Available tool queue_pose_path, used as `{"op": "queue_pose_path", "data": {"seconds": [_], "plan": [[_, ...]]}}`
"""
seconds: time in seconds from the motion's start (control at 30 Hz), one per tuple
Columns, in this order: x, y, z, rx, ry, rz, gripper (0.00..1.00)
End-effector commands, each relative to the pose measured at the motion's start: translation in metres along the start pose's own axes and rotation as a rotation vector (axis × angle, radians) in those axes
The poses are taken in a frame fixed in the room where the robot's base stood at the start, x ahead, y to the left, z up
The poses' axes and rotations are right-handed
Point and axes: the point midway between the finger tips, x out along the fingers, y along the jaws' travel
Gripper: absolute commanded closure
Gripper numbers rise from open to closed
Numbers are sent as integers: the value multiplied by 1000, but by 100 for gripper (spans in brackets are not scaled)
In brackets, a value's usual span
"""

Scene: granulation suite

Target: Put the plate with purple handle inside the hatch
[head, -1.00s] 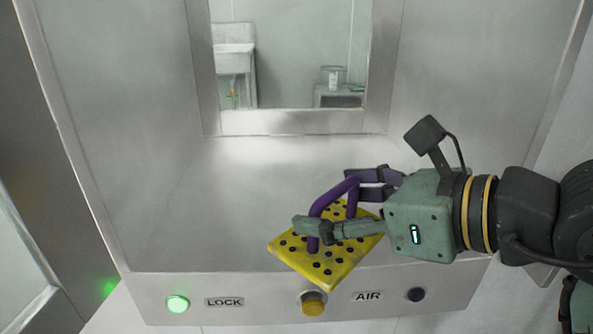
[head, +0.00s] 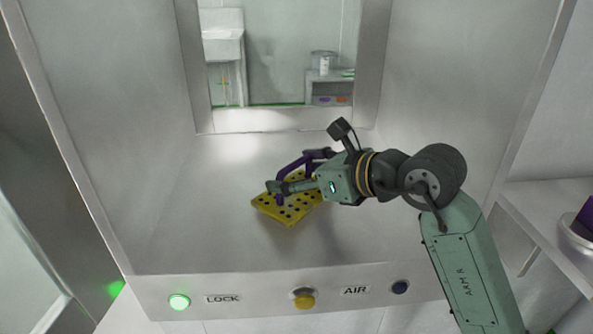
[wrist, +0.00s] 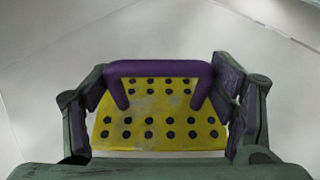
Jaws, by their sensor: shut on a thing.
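The plate (head: 290,210) is yellow with dark round spots and a purple handle (head: 284,167) arched over it. My gripper (head: 296,172) is shut on the purple handle and the plate hangs from it, inside the metal hatch (head: 205,190). The plate is over the hatch floor, and I cannot tell for sure whether it touches. In the wrist view the handle (wrist: 160,68) runs between my two fingers, with the yellow plate (wrist: 160,125) below it.
A window (head: 280,60) is in the back wall. The hatch floor around the plate is clear. A shelf (head: 545,215) stands at the right.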

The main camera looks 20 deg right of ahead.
Motion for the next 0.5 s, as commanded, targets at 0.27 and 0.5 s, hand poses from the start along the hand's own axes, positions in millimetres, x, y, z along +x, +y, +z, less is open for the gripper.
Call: {"op": "queue_pose_path", "data": {"seconds": [0.27,0.5], "plan": [[2,0,-7,-1,-2,-1,65],[4,0,-11,-1,-2,-1,65]]}}
